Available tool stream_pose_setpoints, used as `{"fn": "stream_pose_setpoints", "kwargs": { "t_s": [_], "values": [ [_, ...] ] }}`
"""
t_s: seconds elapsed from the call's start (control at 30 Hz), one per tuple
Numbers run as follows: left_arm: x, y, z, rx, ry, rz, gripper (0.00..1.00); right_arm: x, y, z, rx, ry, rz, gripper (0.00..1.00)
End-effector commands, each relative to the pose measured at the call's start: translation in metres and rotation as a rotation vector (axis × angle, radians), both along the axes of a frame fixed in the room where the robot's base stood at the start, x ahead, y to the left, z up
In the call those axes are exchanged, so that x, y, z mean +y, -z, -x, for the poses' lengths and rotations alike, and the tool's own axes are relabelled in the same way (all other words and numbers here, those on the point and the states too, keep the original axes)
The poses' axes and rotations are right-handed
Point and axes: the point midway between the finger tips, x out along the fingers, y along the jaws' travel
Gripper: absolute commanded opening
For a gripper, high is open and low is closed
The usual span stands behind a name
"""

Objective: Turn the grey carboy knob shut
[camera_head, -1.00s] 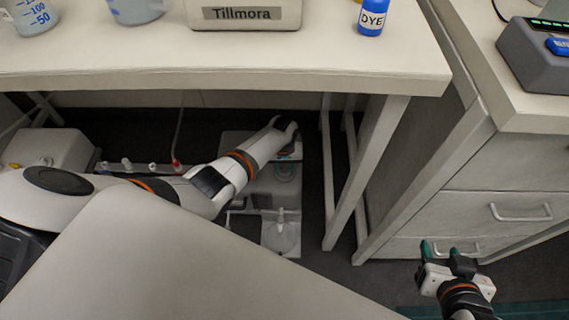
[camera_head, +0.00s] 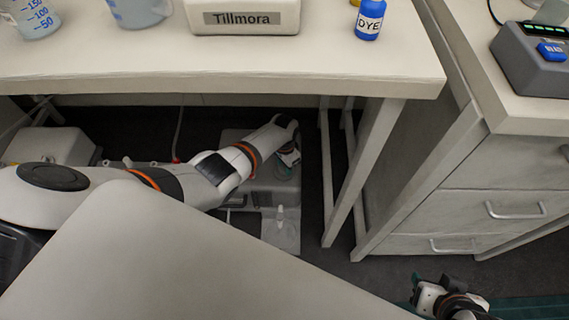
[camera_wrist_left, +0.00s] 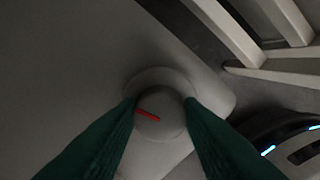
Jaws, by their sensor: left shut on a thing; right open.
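The round grey knob (camera_wrist_left: 158,115), with a red mark across its face, shows in the left wrist view. The green fingers of my left gripper (camera_wrist_left: 161,110) are shut on it from both sides. The red mark lies slightly tilted, its right end lower. Around the knob is a pale grey body (camera_wrist_left: 85,65), apparently the carboy. In the head view my left gripper (camera_head: 288,160) reaches under the table, over the grey equipment (camera_head: 262,188) on the floor, and the knob is hidden there. My right gripper (camera_head: 430,285) is open and empty at the lower right, in front of the drawers.
The white table (camera_head: 230,65) overhangs my left arm, with its leg (camera_head: 365,170) just right of the gripper. A white box (camera_head: 50,147) stands under it at left. A drawer cabinet (camera_head: 480,200) stands at right. A dye bottle (camera_head: 369,18) sits on the tabletop.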

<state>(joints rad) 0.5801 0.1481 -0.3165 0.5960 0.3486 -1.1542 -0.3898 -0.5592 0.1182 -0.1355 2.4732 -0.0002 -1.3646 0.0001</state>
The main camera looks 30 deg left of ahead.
Motion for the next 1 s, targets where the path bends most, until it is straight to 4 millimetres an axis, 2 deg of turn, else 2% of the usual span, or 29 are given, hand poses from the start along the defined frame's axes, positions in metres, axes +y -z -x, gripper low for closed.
{"fn": "stream_pose_setpoints", "kwargs": {
  "t_s": [0.4,0.97,1.0],
  "values": [
    [-0.0007,0.0003,0.0001,0.0,0.2,0.0,0.11,-0.0004,-0.0001,0.0002,0.002,0.001,0.001,0.48],
    [-0.0008,0.0003,0.0002,0.0,0.232,0.0,0.11,-0.0004,0.0,0.0004,0.002,0.001,0.001,0.48],
    [-0.0008,0.0003,0.0002,0.0,0.232,0.0,0.35,-0.0003,0.0,0.0004,0.002,0.0,0.0,0.48]
  ]
}}
